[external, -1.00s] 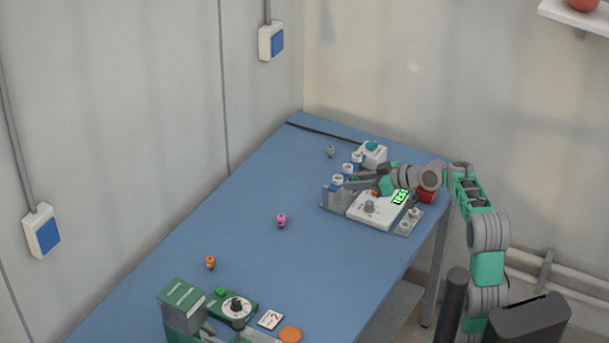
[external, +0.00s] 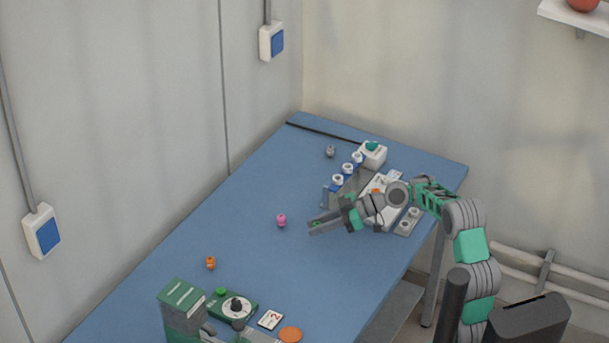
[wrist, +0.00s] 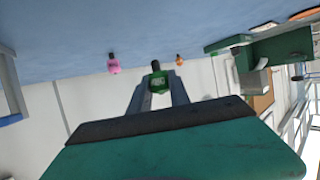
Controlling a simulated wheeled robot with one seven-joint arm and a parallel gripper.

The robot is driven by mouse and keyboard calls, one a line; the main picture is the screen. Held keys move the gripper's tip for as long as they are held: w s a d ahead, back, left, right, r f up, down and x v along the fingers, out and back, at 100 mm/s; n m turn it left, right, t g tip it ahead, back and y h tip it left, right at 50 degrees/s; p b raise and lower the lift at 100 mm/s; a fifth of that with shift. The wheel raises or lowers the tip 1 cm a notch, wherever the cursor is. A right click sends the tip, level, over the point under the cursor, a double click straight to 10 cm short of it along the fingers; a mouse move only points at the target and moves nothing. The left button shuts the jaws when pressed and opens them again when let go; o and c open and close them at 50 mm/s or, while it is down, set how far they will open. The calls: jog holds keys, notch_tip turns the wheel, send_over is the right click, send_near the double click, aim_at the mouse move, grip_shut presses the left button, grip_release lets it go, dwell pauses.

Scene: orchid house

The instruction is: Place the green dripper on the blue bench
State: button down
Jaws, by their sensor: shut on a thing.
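The green dripper (wrist: 158,82) is between the fingertips of my gripper (wrist: 160,88) in the wrist view, with its dark tip pointing up in that picture. In the external view my gripper (external: 316,225) is over the blue bench (external: 255,215), right of the pink dripper; only a bit of the green dripper (external: 316,223) shows between the fingers. My gripper is shut on it. Whether it touches the bench cannot be told.
A pink dripper (external: 281,220), an orange dripper (external: 210,263) and a grey dripper (external: 330,151) stand on the bench. A white test device (external: 383,208) is behind my arm. A green machine (external: 184,306) stands at the near end. The bench's middle is mostly clear.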

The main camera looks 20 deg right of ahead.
aim_at(314, 243)
jog(key=shift+w+a+f, duration=0.2)
jog(key=shift+w+f, duration=0.15)
jog(key=shift+f, duration=0.1)
jog(key=shift+w+a+f, duration=0.15)
jog(key=shift+w+f, duration=0.15)
jog(key=shift+f, duration=0.15)
jog(key=shift+w+f, duration=0.1)
jog(key=shift+f, duration=1.65)
jog(key=c, duration=1.2)
grip_release()
jog(key=shift+r, duration=0.15)
jog(key=shift+d+r, duration=0.15)
jog(key=shift+d, duration=0.05)
jog(key=v, duration=1.1)
jog(key=shift+d, duration=0.3)
jog(key=shift+r, duration=0.1)
